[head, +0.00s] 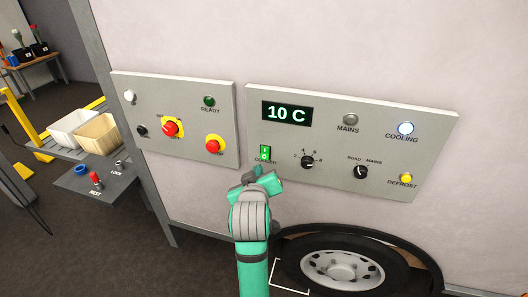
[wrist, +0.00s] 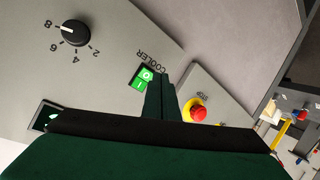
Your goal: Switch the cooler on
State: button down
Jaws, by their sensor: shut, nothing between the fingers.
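The cooler switch (head: 265,153) is a small rocker marked I and O, lit green, on the right grey panel (head: 430,130) under the display (head: 287,113), which reads 10 C. The cooling lamp (head: 405,129) at the panel's upper right glows white. My gripper (head: 256,172) is shut and empty, just below the switch and its label in the head view. In the wrist view the switch (wrist: 144,78) shows right beside my closed fingers (wrist: 160,98). I cannot tell whether they touch the panel. Part of the cooler label is hidden in the head view.
The left panel (head: 190,90) has a red stop button (head: 213,146) and a red rotary switch (head: 170,128). A wheel (head: 342,270) is below.

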jog(key=shift+s+a+f, duration=0.15)
jog(key=shift+s+f, duration=0.05)
jog(key=shift+s, duration=0.25)
jog(key=shift+s+a+f, duration=0.1)
jog(key=shift+s+f, duration=0.1)
jog(key=shift+s, duration=0.25)
jog(key=shift+f, duration=0.1)
jog(key=s+f+m, duration=0.2)
jog(key=s+f, duration=1.7)
jog(key=f, duration=0.2)
jog(key=s+m+t+y, duration=0.1)
jog(key=s+m, duration=0.1)
jog(key=s, duration=2.4)
jog(key=shift+s+d+r+m+t, duration=0.2)
jog(key=shift+s+r+m+t, duration=0.1)
jog(key=shift+r+t, duration=0.1)
